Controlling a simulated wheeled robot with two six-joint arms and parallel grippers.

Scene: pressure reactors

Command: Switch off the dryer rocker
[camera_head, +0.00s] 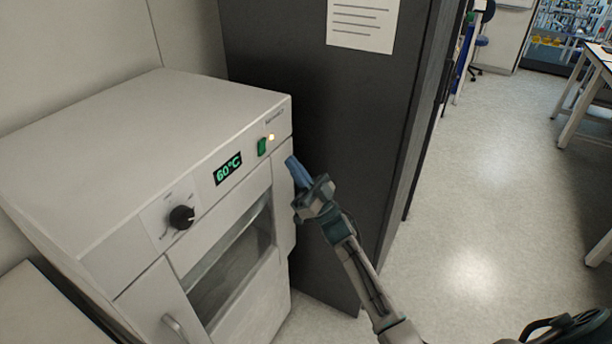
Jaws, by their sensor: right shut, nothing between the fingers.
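The dryer (165,125) is a pale box on the left with a windowed door. Its green rocker (262,147) sits at the upper right of the front panel, beside a small glowing amber lamp (271,137). The display (228,168) reads 60°C in green. My right gripper (291,163) is shut and empty, its blue fingertips just right of and below the rocker. There seems to be a small gap between the tips and the rocker. My left gripper is not in view.
A black dial (182,217) is on the panel's left part, and a door handle (174,326) is below it. A dark cabinet (285,60) with a paper sheet (362,22) stands right behind the dryer. Open floor (480,190) lies to the right, with tables beyond.

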